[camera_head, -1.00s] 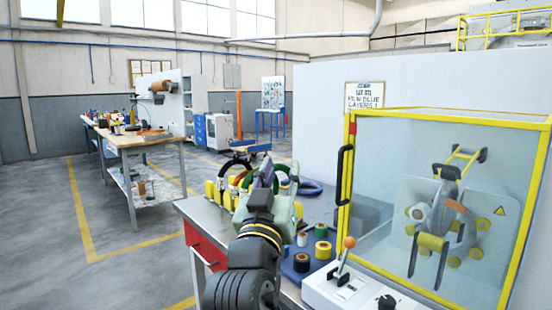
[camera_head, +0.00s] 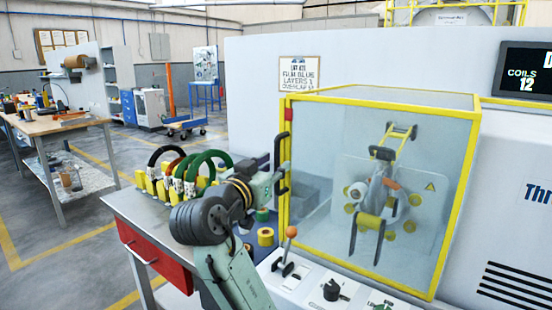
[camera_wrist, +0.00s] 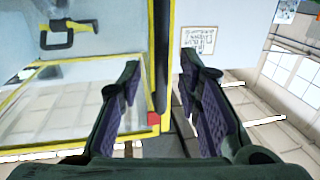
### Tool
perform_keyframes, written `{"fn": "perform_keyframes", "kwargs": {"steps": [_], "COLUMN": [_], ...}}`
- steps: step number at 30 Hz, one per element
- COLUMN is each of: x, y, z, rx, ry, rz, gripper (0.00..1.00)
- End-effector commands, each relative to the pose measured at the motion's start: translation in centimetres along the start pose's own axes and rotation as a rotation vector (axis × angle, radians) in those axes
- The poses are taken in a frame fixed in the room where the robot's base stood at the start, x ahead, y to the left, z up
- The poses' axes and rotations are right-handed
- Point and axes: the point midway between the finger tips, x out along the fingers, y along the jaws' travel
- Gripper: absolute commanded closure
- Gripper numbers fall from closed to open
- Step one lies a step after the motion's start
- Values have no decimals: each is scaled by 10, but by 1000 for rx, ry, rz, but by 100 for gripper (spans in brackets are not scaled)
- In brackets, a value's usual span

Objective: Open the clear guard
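The clear guard (camera_head: 320,150) is a yellow-framed transparent box over the wrapping machine, and it looks closed. Its black upright handle (camera_head: 281,165) is on the left front yellow post. My gripper (camera_head: 272,172) is at the handle, reaching in from the left. In the wrist view the open fingers (camera_wrist: 160,88) are spread apart, with the dark handle bar (camera_wrist: 161,50) and a yellow frame edge appearing between them. No finger visibly presses on the bar. The exact depth of the handle between the fingers is hard to tell.
A control panel with an orange-knobbed lever (camera_head: 290,232) and a black knob (camera_head: 331,290) lies below the guard. Tape rolls (camera_head: 265,237) and several coloured coils (camera_head: 205,165) stand on the bench to the left. A white wall is behind.

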Motion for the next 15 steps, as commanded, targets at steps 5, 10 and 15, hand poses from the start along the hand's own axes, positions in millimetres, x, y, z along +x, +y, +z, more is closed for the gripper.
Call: {"fn": "perform_keyframes", "kwargs": {"steps": [5,10,15], "x": [21,27,27], "y": [0,-1,-1], "z": [-1,0,0], "rx": [-1,-1,0], "ry": [-1,0,0], "rz": [1,-2,-2], "gripper": [68,68,68]}}
